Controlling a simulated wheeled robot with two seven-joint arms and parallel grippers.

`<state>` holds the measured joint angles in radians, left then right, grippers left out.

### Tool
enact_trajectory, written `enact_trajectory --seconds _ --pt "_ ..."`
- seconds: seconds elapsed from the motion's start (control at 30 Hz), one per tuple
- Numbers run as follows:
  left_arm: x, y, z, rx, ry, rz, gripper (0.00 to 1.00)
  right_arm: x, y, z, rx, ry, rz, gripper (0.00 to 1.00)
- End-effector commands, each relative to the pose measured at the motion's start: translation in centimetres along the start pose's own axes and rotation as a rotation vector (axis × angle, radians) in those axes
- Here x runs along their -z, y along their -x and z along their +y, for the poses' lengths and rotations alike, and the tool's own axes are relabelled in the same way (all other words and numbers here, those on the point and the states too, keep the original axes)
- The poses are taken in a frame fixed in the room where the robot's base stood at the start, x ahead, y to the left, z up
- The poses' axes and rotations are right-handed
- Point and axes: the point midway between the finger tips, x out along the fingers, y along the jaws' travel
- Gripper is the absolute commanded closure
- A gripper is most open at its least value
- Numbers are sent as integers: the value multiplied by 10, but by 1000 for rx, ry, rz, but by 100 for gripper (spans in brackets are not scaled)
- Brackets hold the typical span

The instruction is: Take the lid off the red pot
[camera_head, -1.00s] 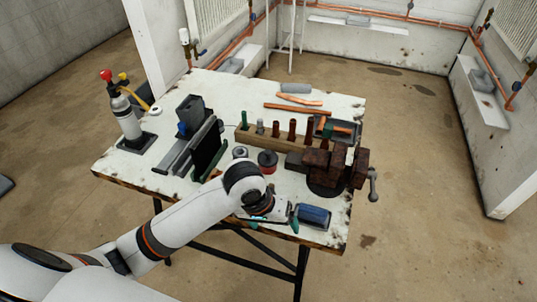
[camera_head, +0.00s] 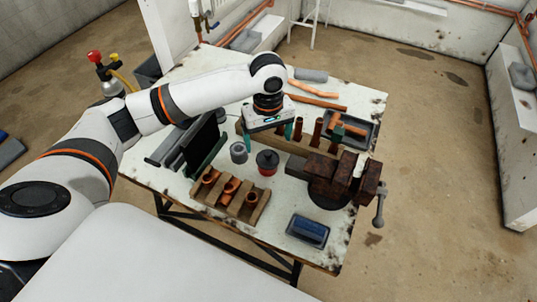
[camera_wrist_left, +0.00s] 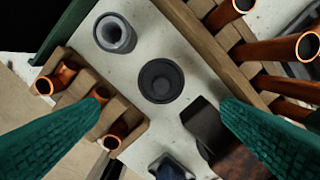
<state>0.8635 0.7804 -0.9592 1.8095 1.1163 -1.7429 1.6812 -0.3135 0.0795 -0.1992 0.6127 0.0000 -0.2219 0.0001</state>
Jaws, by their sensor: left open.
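The red pot (camera_head: 267,172) stands upright on the worn white bench, with its dark round lid (camera_head: 267,157) on top. In the left wrist view the lid (camera_wrist_left: 160,81) shows from above near the middle, and the red body is hidden beneath it. My left gripper (camera_head: 267,138) is open and empty, pointing down, above the bench near the pot. Its green fingers (camera_wrist_left: 165,105) show on both sides in the wrist view, apart from the lid. My right gripper is not in view.
A grey cup (camera_head: 239,153) stands left of the pot. A wooden block with copper elbows (camera_head: 230,196) is in front. A wooden rack of tubes (camera_head: 300,140) is behind, a rusty vise (camera_head: 335,178) at right, and a blue box (camera_head: 308,230) near the front edge.

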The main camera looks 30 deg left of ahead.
Motion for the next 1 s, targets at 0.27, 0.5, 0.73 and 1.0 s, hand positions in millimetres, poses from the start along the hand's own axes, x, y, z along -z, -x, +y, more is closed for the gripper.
enact_trajectory --seconds 0.27,0.5,0.73,1.0 --pt "-1 -25 0 0 0 0 12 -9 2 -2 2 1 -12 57" --pt "-5 -60 2 -1 0 0 12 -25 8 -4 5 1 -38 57" --pt "-5 -74 1 2 -3 -2 12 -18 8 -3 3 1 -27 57" --pt "-5 -73 1 2 -3 -2 32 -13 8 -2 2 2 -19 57"
